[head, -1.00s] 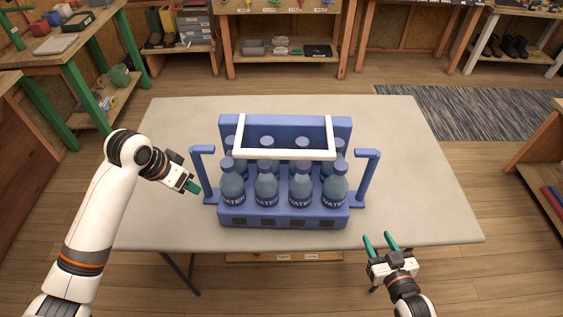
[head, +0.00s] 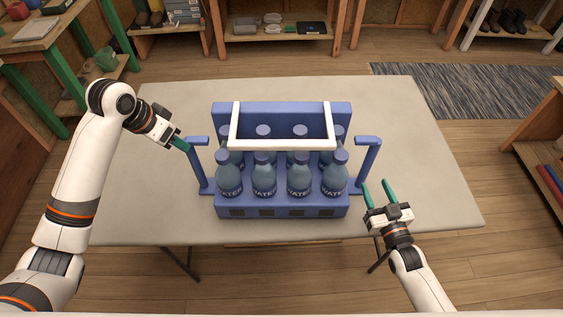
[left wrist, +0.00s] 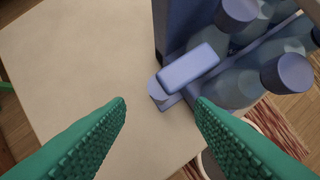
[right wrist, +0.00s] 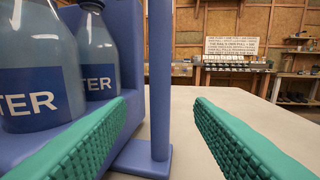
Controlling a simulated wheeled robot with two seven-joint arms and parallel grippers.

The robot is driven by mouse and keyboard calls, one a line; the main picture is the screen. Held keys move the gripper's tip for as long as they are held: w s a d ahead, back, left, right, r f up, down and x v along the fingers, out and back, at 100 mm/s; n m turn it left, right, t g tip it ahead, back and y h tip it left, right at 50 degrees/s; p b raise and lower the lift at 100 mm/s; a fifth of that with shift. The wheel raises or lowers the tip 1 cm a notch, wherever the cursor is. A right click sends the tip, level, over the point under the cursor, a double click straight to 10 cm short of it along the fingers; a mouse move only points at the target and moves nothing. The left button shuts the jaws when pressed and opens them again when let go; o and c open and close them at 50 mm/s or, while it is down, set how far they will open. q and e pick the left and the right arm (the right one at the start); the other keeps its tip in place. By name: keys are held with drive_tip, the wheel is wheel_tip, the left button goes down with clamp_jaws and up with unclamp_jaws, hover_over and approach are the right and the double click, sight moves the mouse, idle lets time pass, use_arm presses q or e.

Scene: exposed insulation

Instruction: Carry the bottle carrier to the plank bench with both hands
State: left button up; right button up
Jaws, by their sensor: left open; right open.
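The blue bottle carrier (head: 282,211) stands upright on the grey table, with several water bottles (head: 264,176) in it, a white bar across its top and a blue side handle at each end. My left gripper (head: 183,144) is open beside the top of the left handle (head: 197,142). In the left wrist view that handle's top (left wrist: 188,66) shows ahead, between the fingers' directions. My right gripper (head: 376,188) is open, in front of and right of the right handle (head: 370,165). In the right wrist view the handle's post (right wrist: 160,80) stands beyond the fingers. I cannot tell which furniture is the plank bench.
The table (head: 420,150) is bare around the carrier. A green-legged workbench (head: 40,30) stands at the far left and wooden shelves (head: 280,40) at the back. A grey rug (head: 470,90) lies on the floor at the right.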

sight(190, 151)
use_arm(q)
drive_tip(key=x, duration=0.8)
drive_tip(key=shift+d, duration=0.1)
use_arm(e)
drive_tip(key=w, duration=0.2)
drive_tip(key=w+a, duration=0.1)
drive_tip(key=w, duration=0.4)
drive_tip(key=shift+w+a, duration=0.25)
drive_tip(key=shift+w, duration=0.15)
use_arm(q)
drive_tip(key=shift+s, duration=0.1)
drive_tip(key=shift+r, duration=0.1)
clamp_jaws()
use_arm(e)
clamp_jaws()
use_arm(q)
drive_tip(key=shift+d+r, duration=0.1)
drive_tip(key=shift+r, duration=0.05)
use_arm(e)
drive_tip(key=shift+a, duration=0.1)
